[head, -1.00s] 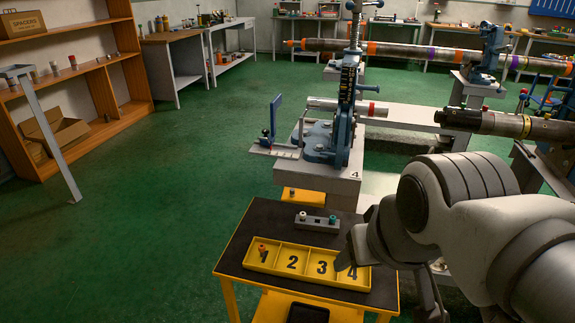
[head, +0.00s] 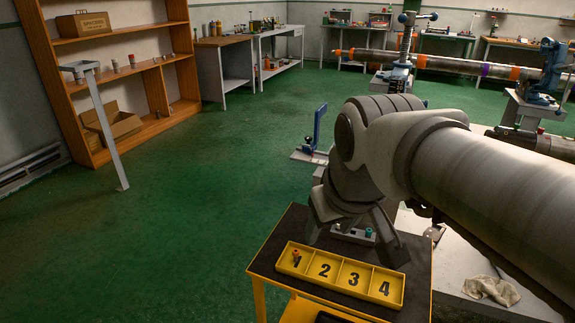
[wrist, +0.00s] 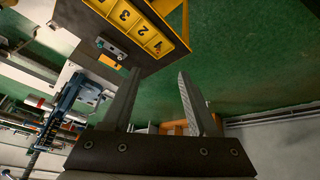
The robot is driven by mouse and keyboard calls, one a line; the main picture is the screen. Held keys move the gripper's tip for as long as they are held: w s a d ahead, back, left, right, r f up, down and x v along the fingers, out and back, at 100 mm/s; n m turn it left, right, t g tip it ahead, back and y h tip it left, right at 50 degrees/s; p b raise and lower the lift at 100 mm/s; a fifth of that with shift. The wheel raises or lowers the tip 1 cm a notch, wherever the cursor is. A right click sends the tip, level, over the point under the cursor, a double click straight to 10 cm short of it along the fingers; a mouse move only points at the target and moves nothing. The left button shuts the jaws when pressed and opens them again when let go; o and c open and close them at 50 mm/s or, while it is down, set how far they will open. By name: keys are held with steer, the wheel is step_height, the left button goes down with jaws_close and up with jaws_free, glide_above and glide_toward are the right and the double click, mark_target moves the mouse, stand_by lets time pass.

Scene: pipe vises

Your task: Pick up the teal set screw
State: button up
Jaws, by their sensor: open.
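The teal set screw (head: 368,232) stands at the right end of a small grey block (head: 350,236) on the black-topped table (head: 273,241). In the head view it is small and partly crowded by my gripper. The wrist view also shows the teal screw (wrist: 100,43) at the upper-left end of the block (wrist: 113,49). My gripper (head: 354,250) is open and empty, with its fingers pointing down over the table area. In the wrist view the gap between my fingertips (wrist: 160,72) lies to the lower right of the block, apart from the screw.
A yellow tray (head: 337,290) with compartments numbered 1 to 4 sits in front of the block. An orange-red screw (head: 296,256) stands in compartment 1. A blue vise piece (head: 318,130) is behind. Open green floor lies left of the table.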

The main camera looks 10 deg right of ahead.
steer(key=w+d+r+n, duration=0.2)
steer(key=w+d, duration=0.2)
steer(key=w, duration=0.3)
steer(key=n+g+p, duration=0.4)
steer(key=n+g, duration=0.1)
steer(key=n, duration=0.1)
glide_above(369, 230)
step_height(369, 230, down, 13)
steer(key=f+b, duration=0.1)
steer(key=f, duration=0.2)
steer(key=f+b, duration=0.1)
steer(key=f, duration=0.3)
steer(key=f+b, duration=0.1)
steer(key=f, duration=0.3)
steer(key=shift+s+f, duration=0.25)
steer(key=shift+s, duration=0.15)
steer(key=shift+w+f+b, duration=0.2)
steer(key=shift+f+b, duration=0.3)
steer(key=shift+f, duration=0.85)
steer(key=shift+w+f+b, duration=0.15)
steer(key=shift+f+b, duration=0.3)
steer(key=shift+f, duration=0.9)
jaws_close()
